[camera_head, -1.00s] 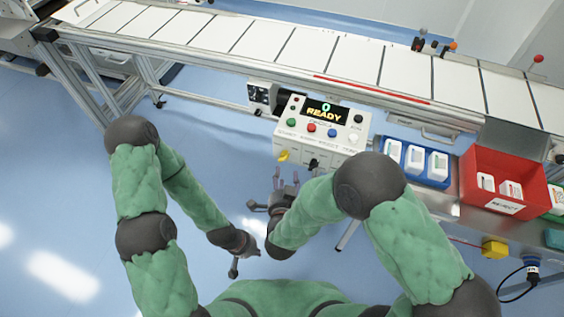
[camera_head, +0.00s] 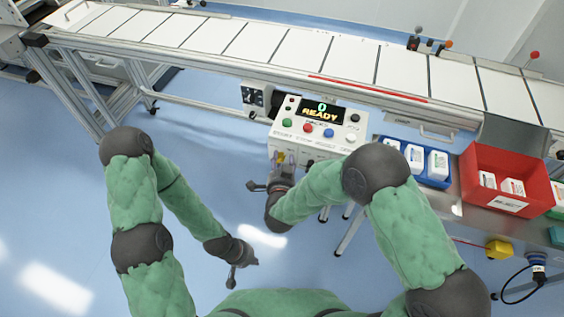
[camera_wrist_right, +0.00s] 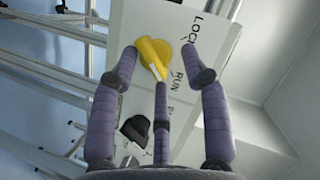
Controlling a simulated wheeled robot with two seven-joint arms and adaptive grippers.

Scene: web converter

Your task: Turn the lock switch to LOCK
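The lock switch is a yellow rotary knob (camera_wrist_right: 152,56) on a white panel face (camera_wrist_right: 172,20) in the right wrist view. Its narrow pointer end is toward the RUN mark; the LOCK mark lies further up the panel. My right gripper (camera_wrist_right: 160,75) has its purple fingers spread open, one on each side of the knob and one below it. Whether a finger touches the knob I cannot tell. In the head view the right gripper (camera_head: 284,160) is at the front of the control box (camera_head: 313,133). My left gripper (camera_head: 238,268) hangs low; its fingers are too unclear to judge.
A black knob (camera_wrist_right: 135,130) sits below the yellow one on the panel. The box top has a READY screen (camera_head: 322,111) and coloured buttons. A blue tray (camera_head: 435,178) and red bin (camera_head: 528,180) stand right of it. The conveyor (camera_head: 250,70) runs behind.

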